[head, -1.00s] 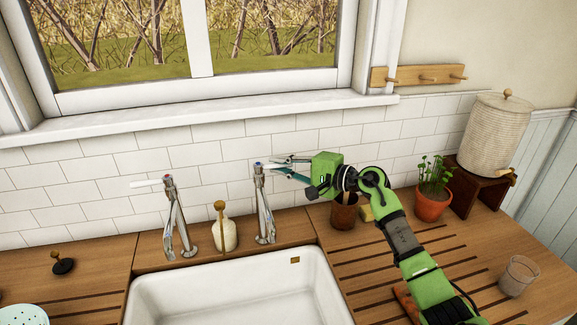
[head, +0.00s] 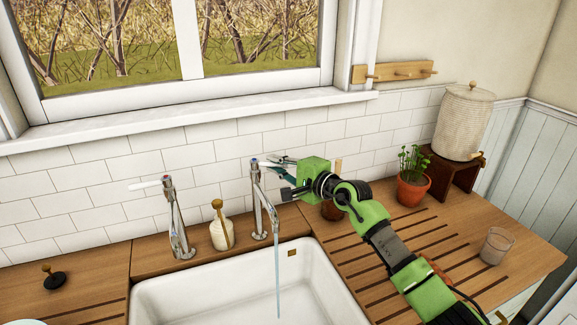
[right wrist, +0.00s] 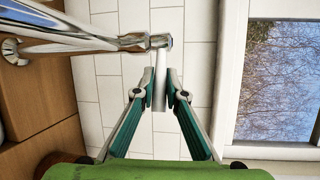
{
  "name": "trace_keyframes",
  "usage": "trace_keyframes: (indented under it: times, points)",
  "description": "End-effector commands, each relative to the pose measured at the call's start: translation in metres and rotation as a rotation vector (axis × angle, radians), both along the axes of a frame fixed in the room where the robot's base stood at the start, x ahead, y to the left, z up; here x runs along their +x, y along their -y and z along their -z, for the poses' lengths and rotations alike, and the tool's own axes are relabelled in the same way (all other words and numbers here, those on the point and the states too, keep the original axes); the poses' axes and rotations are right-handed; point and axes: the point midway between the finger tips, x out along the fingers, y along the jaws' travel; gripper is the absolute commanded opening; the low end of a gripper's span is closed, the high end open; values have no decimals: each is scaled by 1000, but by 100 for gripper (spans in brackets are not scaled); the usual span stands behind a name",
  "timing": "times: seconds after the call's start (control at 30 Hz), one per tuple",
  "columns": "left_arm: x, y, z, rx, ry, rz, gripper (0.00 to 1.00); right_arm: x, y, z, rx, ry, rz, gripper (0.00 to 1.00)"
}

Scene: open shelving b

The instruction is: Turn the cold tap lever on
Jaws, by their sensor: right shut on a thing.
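The cold tap (head: 257,200) is the right one of two chrome taps behind the sink, with a blue mark on its top. A thin stream of water (head: 277,280) runs from its spout into the white sink (head: 185,292). Its white lever points right, towards my right gripper (head: 277,168). In the right wrist view, the lever (right wrist: 160,98) lies between the two fingertips of my right gripper (right wrist: 160,78), which is shut on it. The other tap (head: 175,225) has a white lever pointing left, and no water shows from it. My left gripper is not in view.
A soap bottle (head: 221,232) stands between the taps. A brown cup (head: 332,210), partly hidden by my arm, a potted plant (head: 411,190) and a glass (head: 496,246) stand on the right wooden counter. A black plug (head: 53,277) lies at left. The tiled wall is close behind.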

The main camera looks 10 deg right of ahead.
Motion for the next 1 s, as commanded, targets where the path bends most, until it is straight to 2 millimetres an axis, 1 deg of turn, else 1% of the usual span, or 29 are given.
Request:
trace_keyframes:
  times: [0.27,0.3,0.33,0.57,0.67,0.77,0.87,1.0]
  points:
    - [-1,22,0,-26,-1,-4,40,-1,-2,2,-1,-3,-3,0]
    - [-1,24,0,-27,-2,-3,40,-1,-2,2,-1,-3,-3,22]
    - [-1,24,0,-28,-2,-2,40,-1,-2,2,-1,-3,-3,30]
    - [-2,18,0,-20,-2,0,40,-1,-1,0,0,-1,-3,30]
    - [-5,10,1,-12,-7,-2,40,-1,-1,0,-1,0,-2,30]
    - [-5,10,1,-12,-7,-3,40,-4,1,0,0,1,-2,30]
    - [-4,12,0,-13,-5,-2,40,-12,7,-2,-2,1,-1,30]
    - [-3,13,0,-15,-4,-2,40,-32,18,-4,-5,-1,-2,30]
